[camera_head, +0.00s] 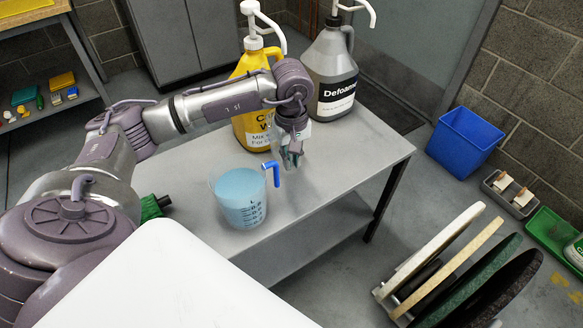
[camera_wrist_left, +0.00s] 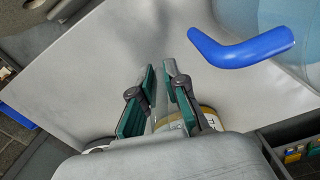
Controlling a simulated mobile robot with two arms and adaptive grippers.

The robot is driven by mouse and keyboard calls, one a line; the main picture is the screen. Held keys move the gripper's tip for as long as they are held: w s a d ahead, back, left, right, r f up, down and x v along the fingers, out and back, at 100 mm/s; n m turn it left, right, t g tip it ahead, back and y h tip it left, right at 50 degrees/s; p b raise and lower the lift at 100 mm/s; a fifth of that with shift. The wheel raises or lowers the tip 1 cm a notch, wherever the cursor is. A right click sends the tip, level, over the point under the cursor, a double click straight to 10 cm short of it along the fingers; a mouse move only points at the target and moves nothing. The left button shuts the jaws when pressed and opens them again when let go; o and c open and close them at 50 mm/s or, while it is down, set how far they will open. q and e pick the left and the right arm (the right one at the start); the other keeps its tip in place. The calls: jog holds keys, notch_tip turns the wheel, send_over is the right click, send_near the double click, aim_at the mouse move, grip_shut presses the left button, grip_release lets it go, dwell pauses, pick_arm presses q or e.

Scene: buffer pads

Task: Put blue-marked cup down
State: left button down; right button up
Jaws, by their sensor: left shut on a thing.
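My left gripper (camera_head: 291,158) points down over the grey table, just right of the jug's handle. In the left wrist view its green-padded fingers (camera_wrist_left: 163,82) are close together, shut on a pale, see-through thing (camera_wrist_left: 160,106) that looks like a cup wall. Its outline is hard to make out, and no blue mark shows on it. A clear measuring jug (camera_head: 238,205) with blue liquid and a blue handle (camera_head: 275,173) stands upright on the table. The handle also shows in the left wrist view (camera_wrist_left: 240,46), apart from the fingers. My right gripper is not in view.
A yellow jug (camera_head: 246,125) and a grey Defoamer jug (camera_head: 328,65), both with pumps, stand behind the gripper. The table's right part (camera_head: 350,160) is clear. A blue bin (camera_head: 464,138), green tray and rack of round pads (camera_head: 450,265) are on the right.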

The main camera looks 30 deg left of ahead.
pick_arm(q)
notch_tip(320, 180, down, 4)
jog(key=shift+r, duration=0.25)
jog(key=shift+f, duration=0.25)
jog(key=c, duration=1.2)
grip_release()
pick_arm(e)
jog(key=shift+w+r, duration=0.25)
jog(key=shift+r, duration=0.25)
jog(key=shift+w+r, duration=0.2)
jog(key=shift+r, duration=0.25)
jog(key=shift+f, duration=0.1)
pick_arm(q)
notch_tip(320, 180, up, 12)
jog(key=shift+r+p, duration=0.15)
jog(key=shift+p, duration=0.3)
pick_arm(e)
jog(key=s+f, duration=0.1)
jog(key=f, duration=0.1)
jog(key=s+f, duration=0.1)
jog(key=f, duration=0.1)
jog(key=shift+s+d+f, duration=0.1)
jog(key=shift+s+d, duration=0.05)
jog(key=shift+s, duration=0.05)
